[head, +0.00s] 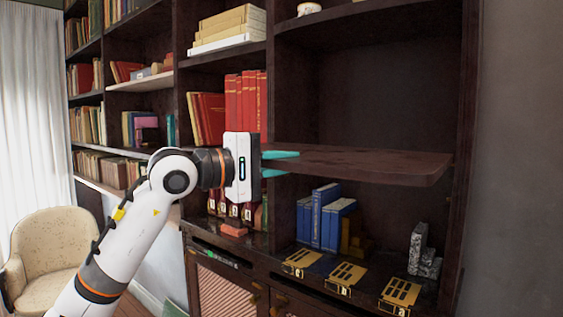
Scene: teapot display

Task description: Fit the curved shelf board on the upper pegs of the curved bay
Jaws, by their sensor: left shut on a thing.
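The curved shelf board (375,163) is a dark brown plank with a thick front edge. It lies roughly level across the right bay (385,85) of the dark bookcase. My left gripper (281,163) comes in from the left and is shut on the board's left end, one teal finger above it and one below. The board's right end is near the bay's right side wall. I cannot tell whether it touches the wall or rests on anything. The upper pegs cannot be made out. My right gripper is not in view.
Below the board stand blue books (322,217) and a grey speckled bookend (421,250). Yellow lettered plates (345,275) lie along the ledge in front. Red books (246,100) fill the bay behind my gripper. A cream armchair (48,250) stands at the lower left.

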